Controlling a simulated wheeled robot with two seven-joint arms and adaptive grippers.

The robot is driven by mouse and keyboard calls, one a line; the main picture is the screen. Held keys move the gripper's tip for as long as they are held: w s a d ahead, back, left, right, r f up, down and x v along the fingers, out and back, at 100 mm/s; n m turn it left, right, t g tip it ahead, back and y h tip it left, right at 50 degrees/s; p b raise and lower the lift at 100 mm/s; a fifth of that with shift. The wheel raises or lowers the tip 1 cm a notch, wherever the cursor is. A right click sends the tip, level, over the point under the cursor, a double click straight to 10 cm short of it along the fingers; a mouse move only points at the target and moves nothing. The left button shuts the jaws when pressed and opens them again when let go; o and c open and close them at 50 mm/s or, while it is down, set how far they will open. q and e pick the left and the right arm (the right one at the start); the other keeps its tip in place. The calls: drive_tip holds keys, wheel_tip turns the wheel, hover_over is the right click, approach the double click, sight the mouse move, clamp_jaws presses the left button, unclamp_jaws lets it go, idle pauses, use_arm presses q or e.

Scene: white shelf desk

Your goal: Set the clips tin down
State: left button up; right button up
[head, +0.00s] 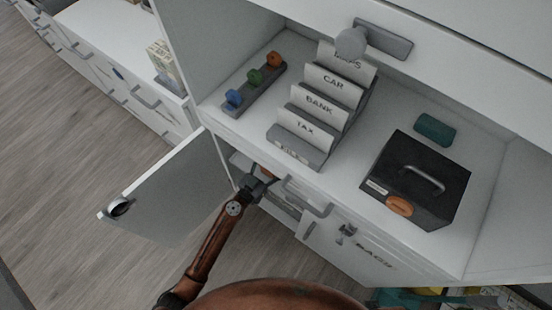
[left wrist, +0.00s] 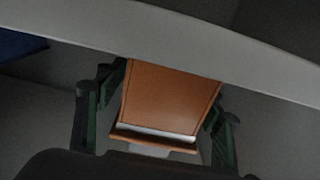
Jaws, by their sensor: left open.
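An orange-brown box with a pale strip along its near edge, which I take to be the clips tin (left wrist: 170,95), is between the fingers of my left gripper (left wrist: 158,110) in the left wrist view. The fingers are open, one on each side of it. No label is readable on it. In the head view my left gripper (head: 257,186) reaches into the open compartment below the desktop. Only a small orange patch of the tin (head: 267,174) shows there; the gripper and desk edge hide most of it. My right gripper is not in view.
The open cabinet door (head: 170,195) stands left of my arm. Above are a file sorter (head: 297,150), a rack with coloured knobs (head: 250,92), a black box (head: 415,180) and a teal block (head: 435,129). A pale edge (left wrist: 200,45) crosses above the tin in the wrist view.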

sight(266, 171)
use_arm(q)
drive_tip(key=shift+s+a, duration=0.2)
drive_tip(key=shift+s, duration=0.05)
drive_tip(key=v, duration=0.5)
drive_tip(key=shift+s+f, duration=0.1)
drive_tip(key=b+v, duration=0.1)
drive_tip(key=v, duration=0.4)
drive_tip(key=shift+s+a+b, duration=0.15)
drive_tip(key=shift+b, duration=0.15)
drive_tip(key=s+a+f+g+y, duration=0.15)
drive_tip(key=s+f+g, duration=0.3)
drive_tip(key=s, duration=0.65)
drive_tip(key=s+a+f+g+y, duration=0.1)
drive_tip(key=s+a+f+g, duration=0.15)
drive_tip(key=s+f, duration=0.6)
drive_tip(key=s+a+n+g+y, duration=0.3)
drive_tip(key=s+a, duration=0.4)
drive_tip(key=s, duration=0.4)
drive_tip(key=s+a+n+g+y, duration=0.3)
drive_tip(key=s+a, duration=0.5)
drive_tip(key=s, duration=0.3)
drive_tip(key=shift+s+y, duration=0.2)
drive_tip(key=shift+y, duration=0.15)
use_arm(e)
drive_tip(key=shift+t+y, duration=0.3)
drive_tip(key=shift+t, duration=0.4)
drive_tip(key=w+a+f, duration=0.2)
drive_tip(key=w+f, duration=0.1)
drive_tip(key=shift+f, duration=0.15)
